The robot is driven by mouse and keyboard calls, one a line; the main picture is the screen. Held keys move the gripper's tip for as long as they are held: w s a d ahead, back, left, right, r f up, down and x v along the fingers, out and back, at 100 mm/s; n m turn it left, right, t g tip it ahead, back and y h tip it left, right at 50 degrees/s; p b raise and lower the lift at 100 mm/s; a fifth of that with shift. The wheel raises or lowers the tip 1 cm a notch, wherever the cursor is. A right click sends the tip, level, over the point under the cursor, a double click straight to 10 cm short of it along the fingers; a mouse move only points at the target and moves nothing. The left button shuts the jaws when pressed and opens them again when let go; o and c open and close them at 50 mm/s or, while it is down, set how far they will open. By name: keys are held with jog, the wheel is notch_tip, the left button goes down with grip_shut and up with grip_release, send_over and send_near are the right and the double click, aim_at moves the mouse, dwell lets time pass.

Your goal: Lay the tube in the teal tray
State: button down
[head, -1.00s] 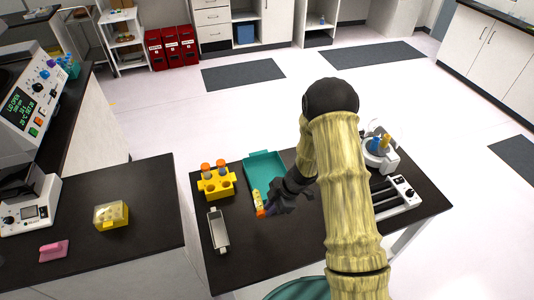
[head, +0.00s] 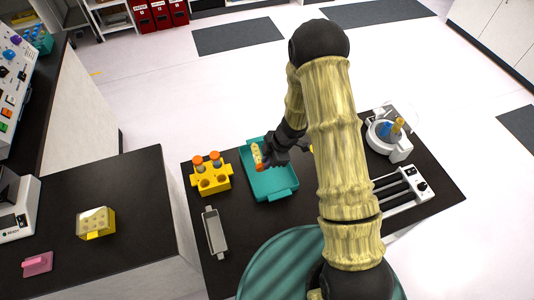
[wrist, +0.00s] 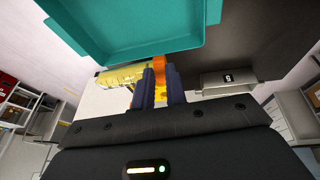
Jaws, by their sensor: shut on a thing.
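The tube (head: 257,154) has a yellowish, patterned body and an orange cap. My gripper (head: 263,161) is shut on it near the cap end. The orange cap shows between the two dark fingers (wrist: 160,88) in the wrist view. In the head view, the tube overlaps the far left part of the teal tray (head: 272,186). I cannot tell its exact height above the tray. The tray is shallow, and its visible floor is bare. It also fills the top of the wrist view (wrist: 130,35). My gripper hides part of the tray's far right side.
A yellow rack (head: 211,182) with orange-capped tubes stands left of the tray. A grey metal trough (head: 214,232) lies in front of the rack. A roller device (head: 402,190) and a white round device (head: 390,146) stand at the right of the dark table.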

jog(key=shift+s, duration=0.2)
jog(key=b, duration=0.8)
send_over(268, 183)
notch_tip(268, 183, down, 6)
jog(key=shift+s+a+f, duration=0.1)
jog(key=shift+f, duration=0.15)
jog(key=shift+f+b, duration=0.6)
jog(key=shift+f, duration=0.95)
jog(key=c, duration=1.3)
grip_release()
jog(key=shift+c, duration=0.2)
jog(key=shift+r, duration=0.1)
